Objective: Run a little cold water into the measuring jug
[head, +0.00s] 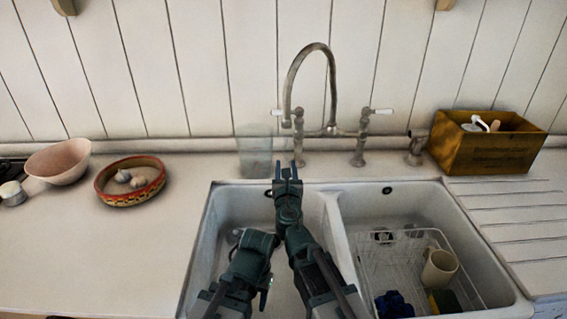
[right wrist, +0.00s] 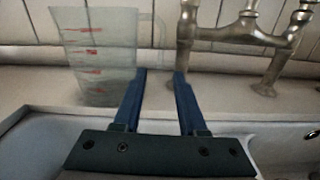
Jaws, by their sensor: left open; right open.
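The clear measuring jug (head: 254,160) stands upright on the counter behind the left basin, left of the tap. Its red marks show in the right wrist view (right wrist: 97,62), with its handle (right wrist: 152,40) on the right side. My right gripper (head: 286,168) is open and empty. Its fingertips (right wrist: 160,73) are in front of the handle; I cannot tell whether they touch it. The tap (head: 331,90) has an arched spout and two white-ended levers (head: 381,111). No water stream shows. My left gripper (head: 250,240) is low over the left basin, open, its fingertips hard to make out.
The left basin (head: 225,210) looks empty apart from my arms over it. The right basin (head: 400,205) holds a wire rack with a mug (head: 439,270) and a sponge. A wooden box (head: 490,150) stands at right. A garlic bowl (head: 131,181) and pink bowl (head: 60,160) stand at left.

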